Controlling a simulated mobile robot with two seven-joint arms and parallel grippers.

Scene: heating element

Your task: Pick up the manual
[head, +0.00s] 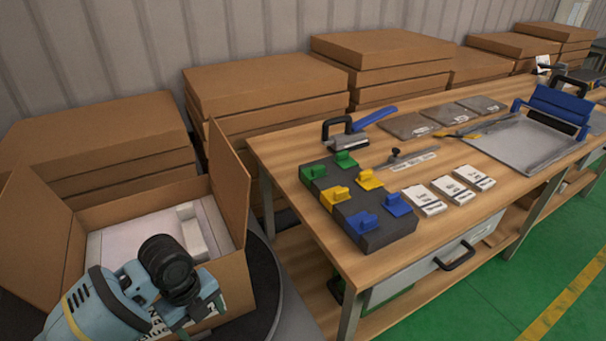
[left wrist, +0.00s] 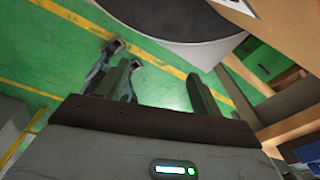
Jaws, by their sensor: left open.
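Three small white printed booklets lie flat in a row on the wooden workbench, a left one (head: 424,200), a middle one (head: 453,190) and a right one (head: 475,177). They look like manuals, but their print is too small to read. My left arm shows at the lower left of the head view, over the open box, with its gripper out of sight there. In the left wrist view my left gripper (left wrist: 161,92) is open and empty, its fingers apart over green floor. It is away from the booklets.
An open cardboard box (head: 243,190) with white packing stands on a round dark table (head: 265,290). The workbench (head: 310,255) holds a dark block (head: 390,237) with coloured pieces, a black-and-blue tool (head: 347,140), grey packets (head: 409,126) and a metal tray (head: 500,148). Stacked cartons (head: 265,85) line the wall.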

